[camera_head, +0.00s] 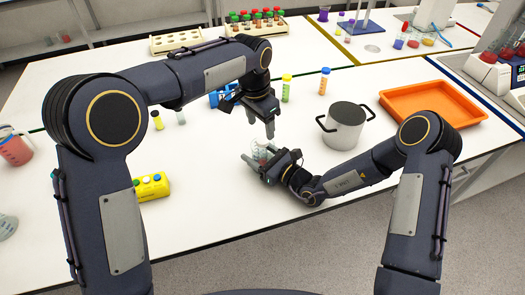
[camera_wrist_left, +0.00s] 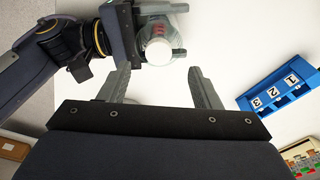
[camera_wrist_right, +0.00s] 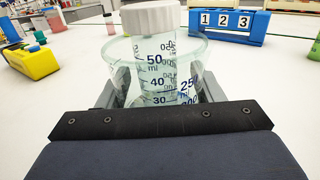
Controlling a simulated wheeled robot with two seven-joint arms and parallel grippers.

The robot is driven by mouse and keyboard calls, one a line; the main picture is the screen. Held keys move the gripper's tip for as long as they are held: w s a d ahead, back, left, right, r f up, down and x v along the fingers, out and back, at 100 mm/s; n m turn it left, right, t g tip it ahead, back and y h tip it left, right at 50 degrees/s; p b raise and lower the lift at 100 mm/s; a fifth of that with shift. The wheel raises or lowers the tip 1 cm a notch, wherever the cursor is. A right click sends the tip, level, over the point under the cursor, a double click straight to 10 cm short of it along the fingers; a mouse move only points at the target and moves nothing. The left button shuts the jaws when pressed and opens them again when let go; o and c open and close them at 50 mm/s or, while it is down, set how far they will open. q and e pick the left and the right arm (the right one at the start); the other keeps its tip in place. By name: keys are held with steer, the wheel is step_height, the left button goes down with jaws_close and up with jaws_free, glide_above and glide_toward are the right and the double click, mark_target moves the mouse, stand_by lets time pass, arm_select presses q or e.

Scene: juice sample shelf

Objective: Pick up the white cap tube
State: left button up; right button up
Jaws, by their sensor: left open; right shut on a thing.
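The white cap tube (camera_wrist_right: 152,60) is a clear, graduated tube with a ridged white cap. It stands inside a clear beaker (camera_wrist_right: 197,62), its cap rising above the rim in the right wrist view. My right gripper (camera_head: 254,162) is shut on the beaker near the table's front. In the left wrist view the white cap (camera_wrist_left: 159,51) shows inside the round beaker rim, just beyond my left fingertips. My left gripper (camera_wrist_left: 160,80) is open and empty. In the head view it points down above the beaker, which is partly hidden by my right gripper.
A blue rack numbered 1, 2, 3 (camera_wrist_right: 225,24) stands behind. A pot (camera_head: 345,127) and an orange tray (camera_head: 432,103) are to the right. A yellow block (camera_head: 153,187) sits at left. Several small tubes stand farther back. The table's front middle is clear.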

mark_target(262, 140)
arm_select(q)
steer(key=shift+w+d+f, duration=0.1)
steer(key=shift+f, duration=1.3)
steer(key=shift+d+f, duration=0.1)
steer(key=shift+f, duration=1.25)
jaws_close()
